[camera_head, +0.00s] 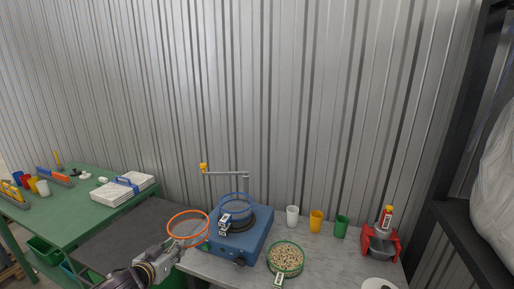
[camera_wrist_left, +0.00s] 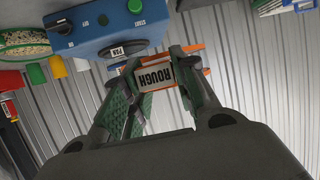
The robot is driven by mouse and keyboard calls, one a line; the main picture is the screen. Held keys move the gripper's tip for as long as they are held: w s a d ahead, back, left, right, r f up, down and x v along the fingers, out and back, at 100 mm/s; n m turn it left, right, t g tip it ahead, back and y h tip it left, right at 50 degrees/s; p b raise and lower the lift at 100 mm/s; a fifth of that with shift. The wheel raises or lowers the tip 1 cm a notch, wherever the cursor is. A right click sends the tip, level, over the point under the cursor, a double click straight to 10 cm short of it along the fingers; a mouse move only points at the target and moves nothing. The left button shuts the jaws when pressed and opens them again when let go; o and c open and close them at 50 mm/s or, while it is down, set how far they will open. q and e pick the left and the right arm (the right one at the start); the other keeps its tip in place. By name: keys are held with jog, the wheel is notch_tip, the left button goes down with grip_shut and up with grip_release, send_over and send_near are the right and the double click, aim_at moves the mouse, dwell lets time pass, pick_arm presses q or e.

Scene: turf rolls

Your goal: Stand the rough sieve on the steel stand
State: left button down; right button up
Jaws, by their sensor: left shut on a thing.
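The rough sieve is an orange ring (camera_head: 188,225) left of the blue machine, held up beside the bench. Its white ROUGH tag (camera_wrist_left: 158,78) shows in the left wrist view. My left gripper (camera_head: 170,255) is shut on the sieve at its tag side; its green-padded fingers (camera_wrist_left: 160,88) lie on both sides of the tag. I cannot pick out the steel stand with certainty; a pale round piece (camera_head: 378,284) is cut off at the bottom edge of the head view. My right gripper is not in view.
The blue machine (camera_head: 252,246) carries a blue-rimmed sieve (camera_head: 235,201). A green round dish of pellets (camera_head: 285,257), white, orange and green cups (camera_head: 316,221) and a red holder with a metal bowl (camera_head: 382,246) share the grey bench (camera_head: 336,265). A green table (camera_head: 75,212) stands left.

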pick_arm(q)
jog(key=shift+s+a+f, duration=1.95)
jog(key=shift+a+f, duration=0.45)
jog(key=shift+f, duration=0.25)
jog(key=d+n+y, duration=0.1)
jog(key=d+y, duration=0.1)
jog(key=d, duration=0.7)
jog(key=shift+d+f+n, duration=0.15)
jog(key=shift+d+n, duration=0.25)
jog(key=shift+f, duration=0.1)
